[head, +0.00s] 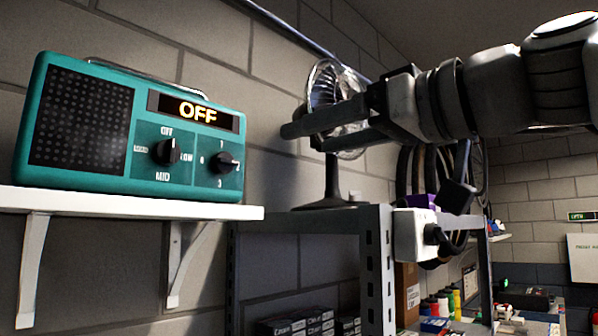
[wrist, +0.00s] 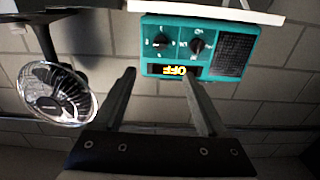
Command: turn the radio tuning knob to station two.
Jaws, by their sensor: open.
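The teal radio (head: 130,128) stands on a white wall shelf (head: 130,204); its display reads OFF. Its tuning knob (head: 223,163), marked with numbers, is the right one; its handle seems to lie toward the 2, but I cannot be sure. The left knob (head: 165,151) is marked OFF, LOW, MID. In the wrist view the radio is upside down, with the tuning knob (wrist: 161,43) on the left. My gripper (head: 302,136) is open and empty, right of the radio and apart from it. Its fingers (wrist: 158,71) also show in the wrist view.
A desk fan (head: 333,185) stands on a grey metal rack (head: 300,218) behind my gripper, close to it in the head view. The fan also shows at left in the wrist view (wrist: 57,93). The radio's front looks unobstructed.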

